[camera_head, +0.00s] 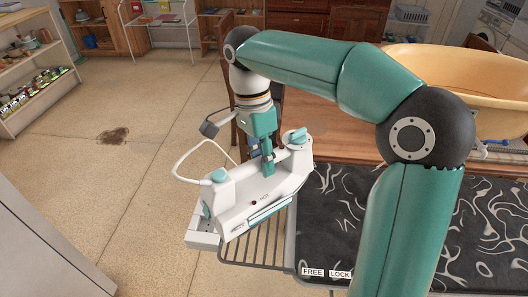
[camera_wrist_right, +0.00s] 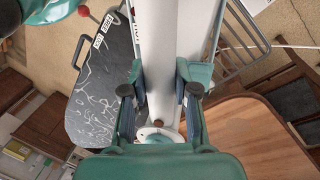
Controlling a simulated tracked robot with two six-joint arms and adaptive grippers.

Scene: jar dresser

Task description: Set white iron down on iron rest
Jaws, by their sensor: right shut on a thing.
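The white iron (camera_head: 240,208), with teal parts and a pale cord looping at its left, is held at its handle by my right gripper (camera_head: 266,163). In the right wrist view, the two fingers of my right gripper (camera_wrist_right: 160,95) close on both sides of the white handle of the iron (camera_wrist_right: 158,40). The iron rest (camera_head: 262,252) is a rack of thin metal bars at the left end of the ironing board. It also shows in the right wrist view (camera_wrist_right: 242,35). The iron overlaps the rest; I cannot tell whether they touch. My left gripper is not in view.
The dark patterned ironing board (camera_head: 330,225) carries FREE and LOCK labels at its edge. A wooden table (camera_head: 335,125) stands behind it, with a yellow basin (camera_head: 450,85) on its right. Open floor (camera_head: 130,180) lies to the left, with a dark stain.

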